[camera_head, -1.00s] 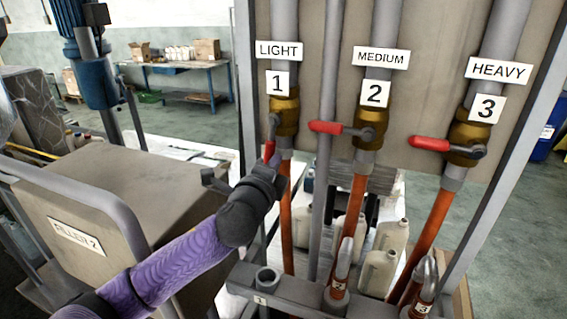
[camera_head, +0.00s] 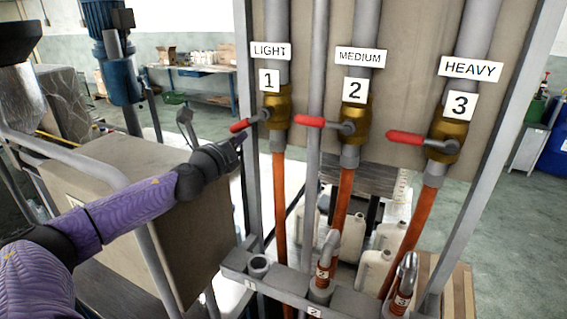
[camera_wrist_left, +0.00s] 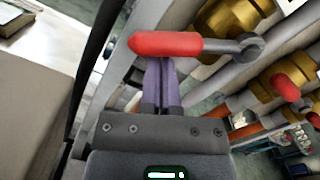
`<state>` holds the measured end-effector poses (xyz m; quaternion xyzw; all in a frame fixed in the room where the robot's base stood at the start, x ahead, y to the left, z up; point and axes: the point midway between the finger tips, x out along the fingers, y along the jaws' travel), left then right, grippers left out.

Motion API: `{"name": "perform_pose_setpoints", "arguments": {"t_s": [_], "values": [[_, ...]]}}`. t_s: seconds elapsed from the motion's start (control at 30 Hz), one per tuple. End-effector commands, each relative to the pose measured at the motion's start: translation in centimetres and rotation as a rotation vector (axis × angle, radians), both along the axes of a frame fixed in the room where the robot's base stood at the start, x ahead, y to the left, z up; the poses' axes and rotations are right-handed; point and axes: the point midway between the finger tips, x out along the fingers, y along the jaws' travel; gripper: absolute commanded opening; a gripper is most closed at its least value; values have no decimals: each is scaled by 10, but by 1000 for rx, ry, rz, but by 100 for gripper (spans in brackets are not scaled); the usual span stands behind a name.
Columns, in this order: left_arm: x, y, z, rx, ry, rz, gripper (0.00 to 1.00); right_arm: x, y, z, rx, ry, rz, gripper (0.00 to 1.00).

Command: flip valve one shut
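Valve one is brass (camera_head: 277,107) on the pipe labelled LIGHT and 1. Its red lever (camera_head: 243,125) points left, roughly level, with the tip slightly low. My left gripper (camera_head: 238,138) is just under the lever's outer end. In the left wrist view the red lever (camera_wrist_left: 167,43) lies across the tips of my two purple fingers (camera_wrist_left: 160,72), which are together with no visible gap. They look in contact with the lever's underside, not around it. My right gripper is not in view.
Valve two (camera_head: 355,121) and valve three (camera_head: 446,137) have red levers pointing left. Orange hoses run down to a grey rack (camera_head: 275,283) with an empty holder 1 (camera_head: 258,264). A beige filler box (camera_head: 150,185) stands left, close to my arm. White jugs (camera_head: 373,272) stand behind.

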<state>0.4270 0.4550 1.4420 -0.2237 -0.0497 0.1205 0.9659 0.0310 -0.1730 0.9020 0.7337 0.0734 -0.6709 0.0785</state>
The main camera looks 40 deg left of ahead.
Motion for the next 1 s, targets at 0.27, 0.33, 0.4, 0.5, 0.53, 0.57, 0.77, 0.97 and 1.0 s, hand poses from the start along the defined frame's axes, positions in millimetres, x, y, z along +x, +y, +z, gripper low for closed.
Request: {"name": "perform_pose_setpoints", "arguments": {"t_s": [0.27, 0.33, 0.4, 0.5, 0.53, 0.57, 0.77, 0.97, 1.0], "values": [[-3, 17, 18, 232, 55, 1, 0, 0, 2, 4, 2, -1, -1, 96], [-3, 18, 21, 281, 67, 0, 0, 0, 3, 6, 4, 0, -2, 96], [-3, 19, 25, 326, 76, 0, 0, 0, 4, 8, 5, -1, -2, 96], [-3, 20, 29, 381, 90, -1, 0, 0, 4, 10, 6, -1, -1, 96], [-3, 20, 30, 395, 93, 0, 0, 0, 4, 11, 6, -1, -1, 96], [-3, 20, 31, 407, 96, 0, 0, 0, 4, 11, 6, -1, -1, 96], [-3, 20, 35, 471, 111, 0, 0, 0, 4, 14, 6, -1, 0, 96], [-3, 20, 37, 496, 118, 0, 0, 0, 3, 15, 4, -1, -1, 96], [-3, 20, 37, 498, 118, 0, 0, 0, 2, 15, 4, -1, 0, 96]]}}
